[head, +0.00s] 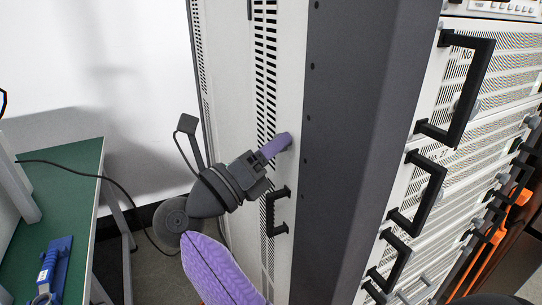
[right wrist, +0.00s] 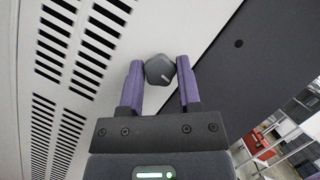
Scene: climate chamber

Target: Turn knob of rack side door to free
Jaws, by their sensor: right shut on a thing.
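The rack side door (head: 228,70) is a pale vented panel on the left face of the rack. My right gripper (head: 283,143) reaches it near its right edge, above the door's black handle (head: 278,211). In the right wrist view, the dark grey faceted knob (right wrist: 159,69) sits between the two purple fingers of my right gripper (right wrist: 160,64), which is shut on it. A small light mark shows on the knob's lower right. In the head view the fingers hide the knob. My left gripper is not in view.
The rack's dark corner post (head: 345,130) stands right of the door. Several black drawer handles (head: 470,90) stick out from the rack front. At left is a green-topped table (head: 70,190) with a blue tool (head: 55,268) and a black cable (head: 75,168).

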